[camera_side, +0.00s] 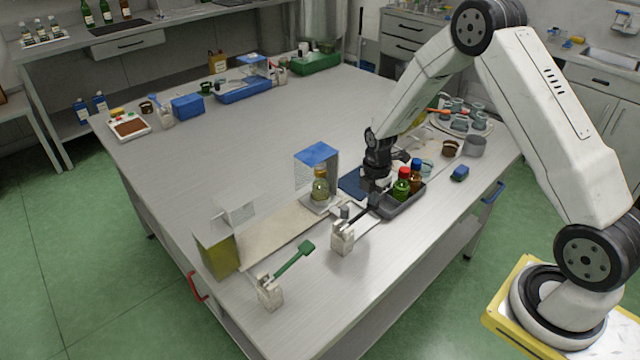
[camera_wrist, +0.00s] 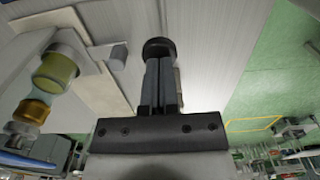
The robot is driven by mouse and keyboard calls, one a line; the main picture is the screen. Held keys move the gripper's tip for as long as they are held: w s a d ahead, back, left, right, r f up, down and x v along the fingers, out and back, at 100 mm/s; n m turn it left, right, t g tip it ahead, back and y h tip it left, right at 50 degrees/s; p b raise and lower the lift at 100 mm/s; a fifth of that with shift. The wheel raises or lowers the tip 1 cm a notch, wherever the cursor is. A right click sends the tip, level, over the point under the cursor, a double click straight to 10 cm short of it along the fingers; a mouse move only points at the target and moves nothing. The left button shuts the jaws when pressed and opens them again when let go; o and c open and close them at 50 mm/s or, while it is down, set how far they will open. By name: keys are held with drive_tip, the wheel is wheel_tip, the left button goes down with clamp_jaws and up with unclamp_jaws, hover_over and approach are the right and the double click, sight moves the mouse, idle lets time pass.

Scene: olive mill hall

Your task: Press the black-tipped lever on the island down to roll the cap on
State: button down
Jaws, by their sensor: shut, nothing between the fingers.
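The black-tipped lever (camera_side: 360,211) slants up to the right from a pale block (camera_side: 342,238) near the front edge of the island (camera_side: 380,290). My gripper (camera_side: 375,190) is shut and empty, pointing down close to the lever's raised tip. In the wrist view, my shut fingers (camera_wrist: 161,65) end close to a round black tip (camera_wrist: 158,45); I cannot tell whether they touch.
A second lever with a green end (camera_side: 306,247) is front left. An olive-coloured box (camera_side: 218,255) stands at the left edge. The island's middle (camera_side: 270,130) is clear.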

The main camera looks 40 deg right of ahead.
drive_tip(key=shift+r, duration=1.7)
drive_tip(key=shift+r, duration=2.5)
